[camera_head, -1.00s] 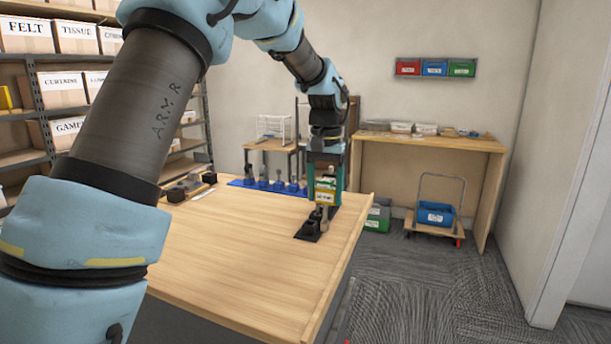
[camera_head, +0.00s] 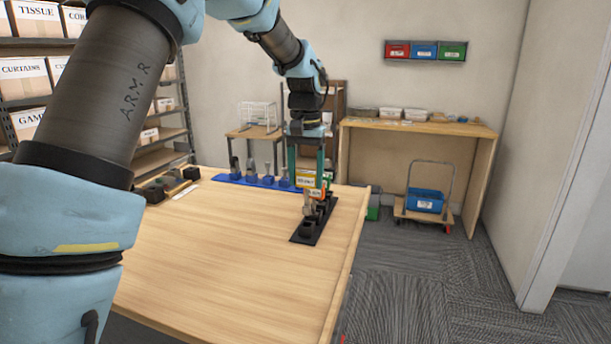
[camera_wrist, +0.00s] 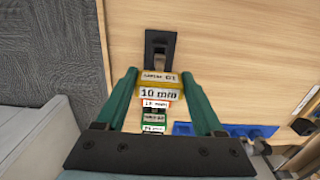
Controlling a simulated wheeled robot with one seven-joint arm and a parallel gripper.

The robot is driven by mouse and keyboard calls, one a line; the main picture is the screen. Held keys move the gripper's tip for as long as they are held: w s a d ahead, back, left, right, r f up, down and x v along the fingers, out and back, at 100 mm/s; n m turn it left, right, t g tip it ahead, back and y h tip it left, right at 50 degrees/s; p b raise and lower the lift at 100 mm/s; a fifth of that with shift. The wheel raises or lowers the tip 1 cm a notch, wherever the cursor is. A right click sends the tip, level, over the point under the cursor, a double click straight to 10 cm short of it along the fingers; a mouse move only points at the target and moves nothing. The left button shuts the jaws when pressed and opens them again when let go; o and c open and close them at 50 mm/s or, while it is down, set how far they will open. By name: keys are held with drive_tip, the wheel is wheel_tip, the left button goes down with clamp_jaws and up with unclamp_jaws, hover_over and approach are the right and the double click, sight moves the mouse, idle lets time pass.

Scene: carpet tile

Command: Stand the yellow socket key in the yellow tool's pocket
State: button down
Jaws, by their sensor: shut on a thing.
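My gripper (camera_head: 305,182) has green fingers and is shut on the yellow socket key (camera_wrist: 158,86), whose yellow handle carries a "10 mm" label in the wrist view. In the head view the key (camera_head: 306,181) hangs between the fingertips, its shaft pointing down. Below it lies a black holder strip (camera_head: 303,236) with raised pockets, which also shows beyond the handle in the wrist view (camera_wrist: 161,34). An orange-labelled tool (camera_head: 318,193) stands close by, at the strip. The handle and fingers hide part of the strip, and I cannot tell whether the shaft touches a pocket.
A blue rack (camera_head: 235,179) with several grey tools stands behind left on the wooden table (camera_head: 215,245). Dark blocks (camera_head: 155,193) lie at the table's far left. The table's right edge is close to the strip. The front of the table is clear.

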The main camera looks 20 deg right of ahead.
sight(306, 188)
drive_tip(key=shift+r, duration=0.1)
drive_tip(key=shift+f+b, duration=1.25)
drive_tip(key=shift+f, duration=1.7)
unclamp_jaws()
wheel_tip(306, 188, up, 11)
drive_tip(key=shift+a+f+b, duration=0.1)
drive_tip(key=shift+b, duration=1)
